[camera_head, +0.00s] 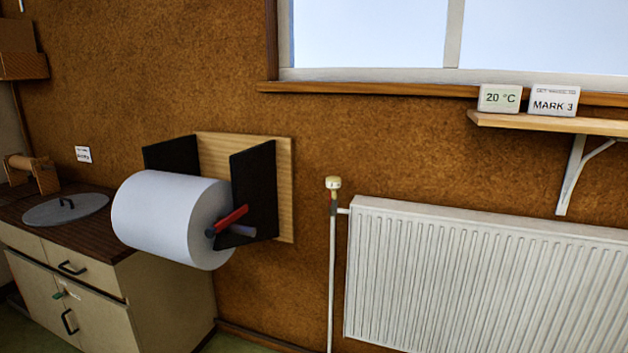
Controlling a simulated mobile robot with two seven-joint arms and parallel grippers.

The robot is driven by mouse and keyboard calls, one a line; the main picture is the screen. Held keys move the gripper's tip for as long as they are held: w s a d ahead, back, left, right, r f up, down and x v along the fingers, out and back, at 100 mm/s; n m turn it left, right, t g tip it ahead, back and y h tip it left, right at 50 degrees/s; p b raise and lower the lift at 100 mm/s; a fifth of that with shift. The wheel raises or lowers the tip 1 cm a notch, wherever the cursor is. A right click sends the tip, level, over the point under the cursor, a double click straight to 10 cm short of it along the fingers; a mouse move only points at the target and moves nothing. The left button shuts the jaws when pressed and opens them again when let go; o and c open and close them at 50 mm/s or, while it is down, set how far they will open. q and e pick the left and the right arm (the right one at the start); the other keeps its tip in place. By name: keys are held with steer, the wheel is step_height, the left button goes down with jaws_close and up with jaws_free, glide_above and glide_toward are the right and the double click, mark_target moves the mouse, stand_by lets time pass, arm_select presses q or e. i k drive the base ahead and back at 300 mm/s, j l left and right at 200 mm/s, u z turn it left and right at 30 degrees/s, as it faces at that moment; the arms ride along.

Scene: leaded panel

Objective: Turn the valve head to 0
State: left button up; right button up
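The valve head (333,183) is a small cream knob on top of a thin white vertical pipe, at the upper left corner of the radiator (480,275). Neither of my grippers shows in the head view.
A large white paper roll (160,215) on a black-sided wall holder (260,185) juts out left of the valve. A cabinet (170,300) stands at the left. A shelf (545,122) at the right holds signs reading "20 °C" (499,98) and "MARK 3" (554,101).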

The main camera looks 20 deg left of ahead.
mark_target(332, 183)
steer(key=i+u, duration=0.35)
steer(key=i+l+u, duration=0.45)
steer(key=i+u, duration=0.2)
steer(key=i, duration=0.1)
